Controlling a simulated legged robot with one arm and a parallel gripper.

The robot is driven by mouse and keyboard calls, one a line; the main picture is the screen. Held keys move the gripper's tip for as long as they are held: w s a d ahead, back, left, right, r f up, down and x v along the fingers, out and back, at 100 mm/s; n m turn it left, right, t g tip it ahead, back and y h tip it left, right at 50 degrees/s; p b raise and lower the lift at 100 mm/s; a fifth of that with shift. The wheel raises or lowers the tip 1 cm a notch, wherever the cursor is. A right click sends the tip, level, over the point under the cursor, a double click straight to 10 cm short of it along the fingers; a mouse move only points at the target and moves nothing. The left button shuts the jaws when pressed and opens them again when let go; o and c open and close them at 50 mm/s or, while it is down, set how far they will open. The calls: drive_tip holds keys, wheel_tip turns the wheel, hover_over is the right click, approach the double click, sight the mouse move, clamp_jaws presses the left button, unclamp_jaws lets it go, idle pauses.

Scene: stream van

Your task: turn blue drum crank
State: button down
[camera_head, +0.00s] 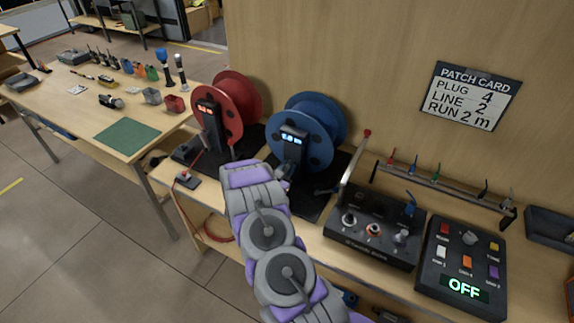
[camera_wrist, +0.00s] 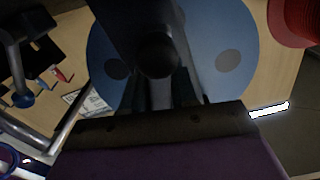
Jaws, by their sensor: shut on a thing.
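The blue drum (camera_head: 333,118) stands on a black base on the bench, with a dark post and a small lit display (camera_head: 293,139) in front of it. The display's digits are too small to read surely. My gripper (camera_head: 285,178) is at the front of this post, low down, shut on the crank handle; my arm mostly hides the crank. In the wrist view the blue drum (camera_wrist: 112,45) fills the middle behind the dark post. A dark round knob end (camera_wrist: 158,56) shows just beyond my gripper (camera_wrist: 172,95), whose fingers are largely in shadow.
A red drum (camera_head: 240,100) stands close on the left. To the right are a black socket box (camera_head: 370,228), a rail (camera_head: 440,182) of coloured plugs, and a button panel (camera_head: 462,262) reading OFF. A patch card (camera_head: 470,95) on the wall reads plug 4, line 2, run 2 m.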

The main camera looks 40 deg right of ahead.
drive_tip(key=shift+n+p, duration=0.8)
drive_tip(key=shift+n, duration=0.2)
drive_tip(key=shift+s+f+n+p, duration=0.1)
drive_tip(key=shift+f+n+p, duration=0.05)
drive_tip(key=shift+n+p, duration=0.3)
drive_tip(key=shift+n, duration=0.25)
drive_tip(key=shift+a+n+p, duration=0.1)
drive_tip(key=shift+n+p, duration=0.8)
drive_tip(key=shift+n, duration=0.3)
idle(1.6)
drive_tip(key=c, duration=1)
unclamp_jaws()
drive_tip(key=shift+c, duration=0.2)
drive_tip(key=shift+r, duration=0.2)
